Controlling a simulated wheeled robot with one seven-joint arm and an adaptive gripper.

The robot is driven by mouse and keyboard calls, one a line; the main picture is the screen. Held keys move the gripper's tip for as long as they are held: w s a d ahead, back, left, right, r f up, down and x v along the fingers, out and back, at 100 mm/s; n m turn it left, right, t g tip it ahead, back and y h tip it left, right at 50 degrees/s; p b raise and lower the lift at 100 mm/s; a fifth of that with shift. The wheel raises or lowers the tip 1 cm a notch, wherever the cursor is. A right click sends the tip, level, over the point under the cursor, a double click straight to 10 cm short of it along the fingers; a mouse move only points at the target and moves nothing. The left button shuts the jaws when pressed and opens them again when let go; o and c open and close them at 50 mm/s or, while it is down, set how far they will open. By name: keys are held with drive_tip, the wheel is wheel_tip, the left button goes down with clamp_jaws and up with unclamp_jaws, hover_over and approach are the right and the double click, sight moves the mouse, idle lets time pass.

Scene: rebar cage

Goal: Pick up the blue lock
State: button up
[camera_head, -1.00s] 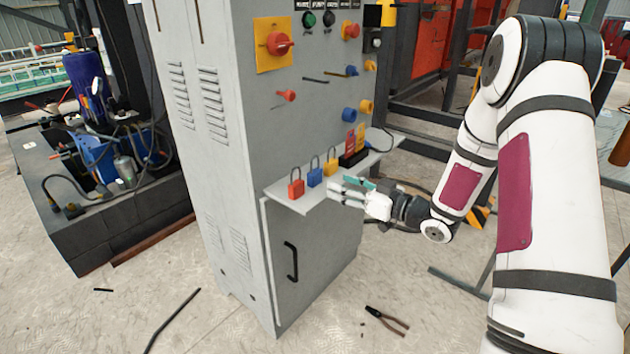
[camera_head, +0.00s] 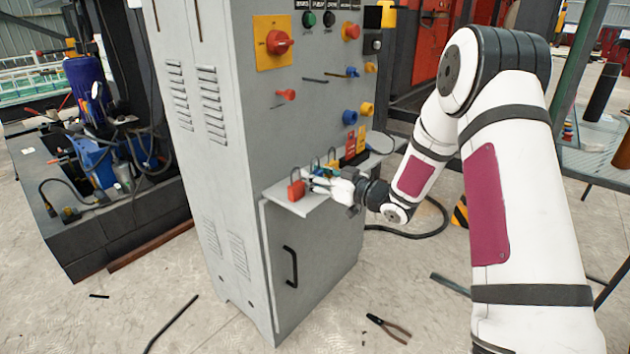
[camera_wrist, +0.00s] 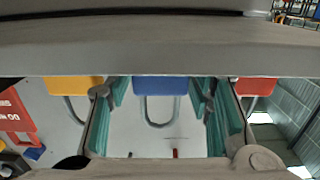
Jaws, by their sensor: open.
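The blue lock (camera_wrist: 160,86) shows in the wrist view between the two teal-padded fingers of my gripper (camera_wrist: 160,118). Its grey shackle lies between the fingers, with clear gaps on both sides. My gripper is open. In the head view my gripper (camera_head: 312,180) is at the cabinet's small shelf and largely hides the blue lock. The red lock (camera_head: 296,190) stands at the shelf's left end and shows in the wrist view (camera_wrist: 256,86) outside one finger. The yellow lock (camera_wrist: 84,84) is outside the other finger.
The grey shelf (camera_head: 289,205) juts from the grey cabinet (camera_head: 228,120), which carries switches and knobs. Red and yellow tags (camera_head: 350,142) stand farther along the shelf. Pliers (camera_head: 388,328) lie on the floor.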

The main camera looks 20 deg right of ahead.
sight(315, 172)
drive_tip(key=shift+c, duration=0.3)
drive_tip(key=c, duration=0.9)
drive_tip(key=shift+r, duration=0.1)
drive_tip(key=shift+r+p, duration=0.3)
drive_tip(key=shift+r, duration=0.2)
wheel_tip(315, 172, up, 2)
drive_tip(key=shift+r+p, duration=0.15)
drive_tip(key=shift+p, duration=0.35)
drive_tip(key=shift+s+d+r, duration=0.2)
drive_tip(key=shift+s, duration=0.45)
drive_tip(key=s+d+p, duration=0.1)
drive_tip(key=s, duration=0.3)
drive_tip(key=s+d+p, duration=0.1)
drive_tip(key=s, duration=0.4)
drive_tip(key=s+d+r+p, duration=0.1)
drive_tip(key=s, duration=0.4)
drive_tip(key=shift+s+d, duration=0.1)
drive_tip(key=shift+d, duration=0.3)
